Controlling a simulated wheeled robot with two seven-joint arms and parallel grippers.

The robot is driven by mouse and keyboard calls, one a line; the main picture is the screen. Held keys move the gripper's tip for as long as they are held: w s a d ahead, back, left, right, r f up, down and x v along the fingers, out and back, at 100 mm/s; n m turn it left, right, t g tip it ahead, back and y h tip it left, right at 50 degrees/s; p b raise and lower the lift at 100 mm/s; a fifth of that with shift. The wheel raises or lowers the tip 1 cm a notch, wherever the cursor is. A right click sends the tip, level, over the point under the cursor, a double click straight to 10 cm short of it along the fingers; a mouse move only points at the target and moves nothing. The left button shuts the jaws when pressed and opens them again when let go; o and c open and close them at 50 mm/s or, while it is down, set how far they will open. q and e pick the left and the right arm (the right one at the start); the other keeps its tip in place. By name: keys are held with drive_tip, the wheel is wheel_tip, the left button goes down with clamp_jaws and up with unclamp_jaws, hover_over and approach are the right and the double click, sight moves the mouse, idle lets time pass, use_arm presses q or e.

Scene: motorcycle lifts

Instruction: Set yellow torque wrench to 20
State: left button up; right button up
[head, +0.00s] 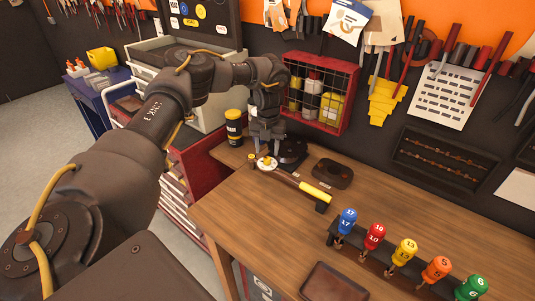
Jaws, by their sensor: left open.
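A tool with a yellow handle end (315,192) and a dark shaft lies on the wooden workbench (240,205). Its far end has a pale round head with a small yellow knob (267,161). My left gripper (266,151) points down, open, right over this head; I cannot tell whether its fingers touch the knob. A yellow-topped driver (405,250), its number seeming to read 13, stands upright in a dark rack at the bench's front right. No scale reading shows on the lying tool. My right gripper is out of view.
The rack also holds blue (347,220), red (375,235), orange (436,268) and green (472,288) numbered drivers. A dark round object (291,150) sits right beside my left gripper. A red wire basket (320,92) hangs behind. A brown wallet-like item (333,284) lies in front.

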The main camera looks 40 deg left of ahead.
sight(267, 158)
use_arm(q)
wheel_tip(267, 158, down, 3)
drive_tip(key=shift+s+f+p, duration=0.1)
drive_tip(key=shift+f+p, duration=0.1)
drive_tip(key=shift+p, duration=0.25)
drive_tip(key=shift+f, duration=0.2)
drive_tip(key=shift+c, duration=0.5)
drive_tip(key=c, duration=0.9)
